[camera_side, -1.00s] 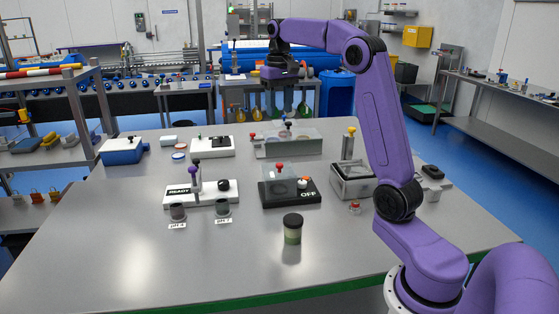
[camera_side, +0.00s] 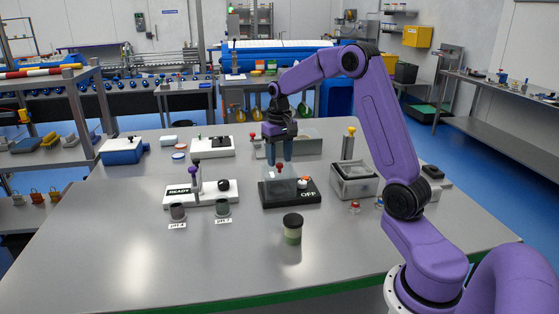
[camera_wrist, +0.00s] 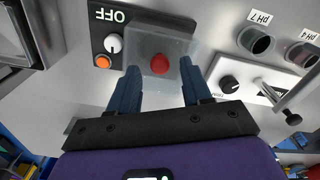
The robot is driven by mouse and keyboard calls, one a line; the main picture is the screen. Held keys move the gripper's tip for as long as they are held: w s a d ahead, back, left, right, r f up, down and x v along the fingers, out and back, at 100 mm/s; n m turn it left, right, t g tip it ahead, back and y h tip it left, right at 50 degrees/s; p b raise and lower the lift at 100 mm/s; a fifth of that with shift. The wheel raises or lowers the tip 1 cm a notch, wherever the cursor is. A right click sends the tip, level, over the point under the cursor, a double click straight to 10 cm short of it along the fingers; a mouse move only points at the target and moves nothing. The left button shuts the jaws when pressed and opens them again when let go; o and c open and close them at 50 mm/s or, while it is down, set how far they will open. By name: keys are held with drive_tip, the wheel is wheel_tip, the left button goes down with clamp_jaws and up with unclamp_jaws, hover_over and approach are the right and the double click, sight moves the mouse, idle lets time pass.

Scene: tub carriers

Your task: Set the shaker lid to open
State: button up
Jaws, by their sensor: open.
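The shaker is a black base (camera_side: 292,202) marked OFF, with a white knob (camera_wrist: 113,43) and an orange button (camera_wrist: 102,61). Its clear box-like lid (camera_side: 272,187) with a red knob (camera_side: 279,168) sits over one part of the base and looks closed. In the wrist view the lid (camera_wrist: 180,47) lies just beyond my fingertips, with its red knob (camera_wrist: 159,64) between their lines. My gripper (camera_side: 279,160) is open, pointing down just above the red knob. It holds nothing in the wrist view (camera_wrist: 158,72). I cannot tell whether the fingers touch the lid.
A white READY device (camera_side: 203,192) with a purple-topped post stands left. pH cups (camera_side: 178,212) are in front of it. The front left table is bare.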

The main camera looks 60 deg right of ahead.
drive_tip(key=shift+f, duration=0.8)
drive_tip(key=shift+c, duration=0.4)
clamp_jaws()
drive_tip(key=w+d, duration=0.7)
drive_tip(key=shift+w+d, duration=0.2)
drive_tip(key=shift+w, duration=0.05)
drive_tip(key=shift+r, duration=0.1)
drive_tip(key=shift+o, duration=0.4)
unclamp_jaws()
